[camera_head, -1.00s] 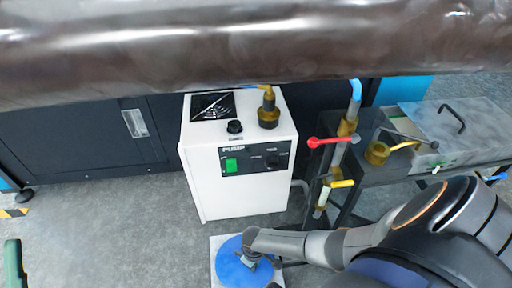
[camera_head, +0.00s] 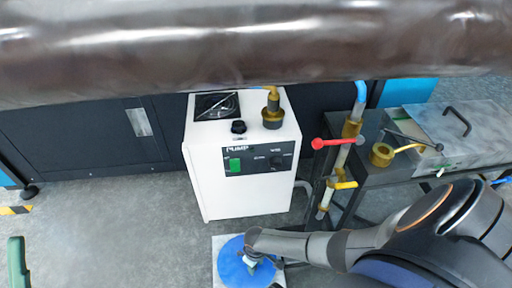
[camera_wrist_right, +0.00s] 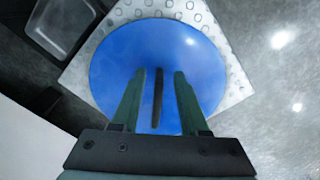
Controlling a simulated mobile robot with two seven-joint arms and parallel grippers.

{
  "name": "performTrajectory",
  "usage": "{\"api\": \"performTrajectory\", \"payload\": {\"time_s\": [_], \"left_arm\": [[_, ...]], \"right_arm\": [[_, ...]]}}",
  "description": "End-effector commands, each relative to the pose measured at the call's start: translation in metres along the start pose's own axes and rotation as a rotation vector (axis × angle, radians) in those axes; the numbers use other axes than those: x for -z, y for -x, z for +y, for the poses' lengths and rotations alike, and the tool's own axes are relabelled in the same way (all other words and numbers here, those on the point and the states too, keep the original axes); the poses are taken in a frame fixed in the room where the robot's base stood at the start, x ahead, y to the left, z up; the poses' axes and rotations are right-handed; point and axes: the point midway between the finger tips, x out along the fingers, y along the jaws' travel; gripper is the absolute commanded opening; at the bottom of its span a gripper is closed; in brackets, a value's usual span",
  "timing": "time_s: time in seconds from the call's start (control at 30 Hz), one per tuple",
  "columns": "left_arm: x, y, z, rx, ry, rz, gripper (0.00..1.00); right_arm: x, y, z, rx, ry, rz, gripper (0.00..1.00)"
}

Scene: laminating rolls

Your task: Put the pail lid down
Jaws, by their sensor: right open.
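The pail lid is a round blue disc (camera_head: 232,265) lying flat on a pale mat (camera_head: 218,245) on the floor, in front of the white pump. In the right wrist view the lid (camera_wrist_right: 205,62) lies within the dotted mat (camera_wrist_right: 236,82), with a dark upright bar-like handle (camera_wrist_right: 158,98) at its middle. My right gripper (camera_wrist_right: 159,74) is open, one green finger on each side of the handle, with a gap on both sides. In the head view my right gripper (camera_head: 256,262) is over the lid and partly hidden by my arm.
The white pump (camera_head: 250,195) stands just behind the mat. A bench (camera_head: 385,175) with valves, a red lever (camera_head: 325,143) and a metal box (camera_head: 445,130) is at the right. A large dark roll (camera_head: 250,50) spans the top.

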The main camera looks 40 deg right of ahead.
Motion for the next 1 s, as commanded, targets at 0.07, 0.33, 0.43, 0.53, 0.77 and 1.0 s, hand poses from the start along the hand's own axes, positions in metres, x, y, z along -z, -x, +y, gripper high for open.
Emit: {"api": "performTrajectory", "payload": {"time_s": [0.07,0.33,0.43,0.53,0.77,1.0], "left_arm": [[0.006,-0.006,-0.003,0.001,0.003,0.000,0.50],[0.037,-0.031,-0.021,0.016,0.032,0.023,0.50],[0.048,-0.039,-0.028,0.020,0.037,0.034,0.50],[0.057,-0.047,-0.033,0.019,0.037,0.039,0.50],[0.070,-0.057,-0.039,0.017,0.004,0.055,0.50],[0.072,-0.059,-0.044,0.038,-0.005,0.057,0.50]], "right_arm": [[0.000,0.010,0.000,0.000,0.000,-0.001,0.44],[0.000,0.059,0.001,0.000,-0.001,0.000,0.44],[-0.001,0.077,0.000,0.000,0.000,0.000,0.44],[0.000,0.094,0.000,0.000,0.000,0.001,0.44],[-0.001,0.117,0.001,-0.001,0.000,-0.001,0.44],[0.000,0.121,0.001,-0.001,-0.001,-0.001,0.44]]}}
